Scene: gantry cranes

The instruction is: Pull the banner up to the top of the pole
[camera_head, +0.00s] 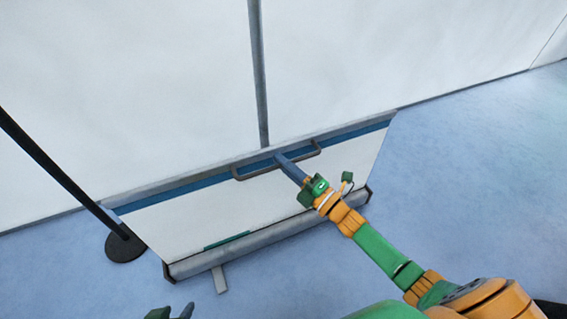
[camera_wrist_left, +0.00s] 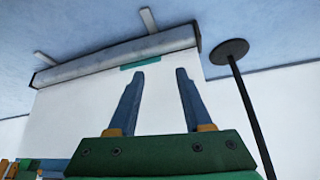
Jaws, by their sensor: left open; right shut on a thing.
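The white banner (camera_head: 190,217), with a blue stripe along its top, stands partly out of its long grey base (camera_head: 245,247). A grey bar handle (camera_head: 250,173) is fixed along its top edge. The grey pole (camera_head: 258,75) rises behind the banner, well above its top edge; its top is out of view. My right gripper (camera_head: 285,163) is shut on the handle near its middle. My left gripper (camera_head: 172,313) barely shows at the bottom edge. In the left wrist view it (camera_wrist_left: 155,75) is open and empty, with the banner (camera_wrist_left: 85,105) and base (camera_wrist_left: 115,57) beyond it.
A thin black post (camera_head: 65,175) on a round black foot (camera_head: 125,245) stands just left of the banner. A white wall (camera_head: 130,80) runs behind. The blue floor (camera_head: 480,180) is clear to the right. A grey foot (camera_head: 219,280) sticks out from the base.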

